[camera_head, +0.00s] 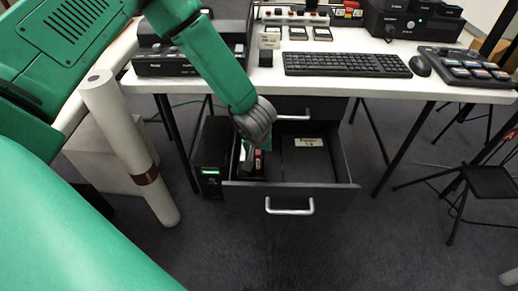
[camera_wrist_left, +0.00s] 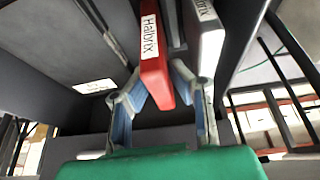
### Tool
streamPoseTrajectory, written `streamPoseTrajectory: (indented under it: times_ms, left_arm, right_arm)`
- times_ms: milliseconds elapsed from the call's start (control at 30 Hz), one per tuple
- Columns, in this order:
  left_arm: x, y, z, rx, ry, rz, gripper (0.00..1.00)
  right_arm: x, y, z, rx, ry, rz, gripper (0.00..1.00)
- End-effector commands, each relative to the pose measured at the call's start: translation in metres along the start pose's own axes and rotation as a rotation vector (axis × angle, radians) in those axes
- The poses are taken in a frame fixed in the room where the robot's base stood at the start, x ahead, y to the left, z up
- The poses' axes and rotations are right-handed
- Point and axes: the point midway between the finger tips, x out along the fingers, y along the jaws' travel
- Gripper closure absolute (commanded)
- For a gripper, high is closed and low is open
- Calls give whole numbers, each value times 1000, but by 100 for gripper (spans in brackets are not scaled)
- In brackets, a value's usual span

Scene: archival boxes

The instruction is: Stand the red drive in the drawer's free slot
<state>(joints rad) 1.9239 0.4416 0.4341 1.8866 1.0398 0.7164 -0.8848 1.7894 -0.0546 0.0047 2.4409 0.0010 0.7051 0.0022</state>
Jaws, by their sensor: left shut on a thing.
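The red drive (camera_wrist_left: 155,70), labelled "Halbrix", is between the fingers of my left gripper (camera_wrist_left: 158,92) in the left wrist view. The gripper is shut on it. A silver drive (camera_wrist_left: 207,45) stands close to the right of the red drive. In the head view my left gripper (camera_head: 250,152) reaches down into the left part of the open drawer (camera_head: 335,191), and a bit of red shows beside it. The gripper hides much of that part, so I cannot make out the free slot or whether the drive touches the bottom. My right gripper is not in view.
The white desk (camera_head: 350,82) is above and behind the drawer, with a keyboard (camera_head: 345,64) and mouse (camera_head: 420,66). A dark computer case (camera_head: 211,160) stands left of the drawer. A paper roll (camera_head: 130,145) leans further left. The drawer's right part holds a labelled dark item (camera_head: 308,160).

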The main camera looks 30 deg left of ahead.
Motion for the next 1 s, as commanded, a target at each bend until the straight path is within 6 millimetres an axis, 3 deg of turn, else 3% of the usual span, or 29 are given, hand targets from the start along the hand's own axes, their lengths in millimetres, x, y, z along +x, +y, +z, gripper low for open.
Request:
streamPoseTrajectory:
  times_ms: [1000]
  left_arm:
    - [16, 0, 6, 0, 0, -1, 100]
  right_arm:
    - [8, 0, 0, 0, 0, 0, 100]
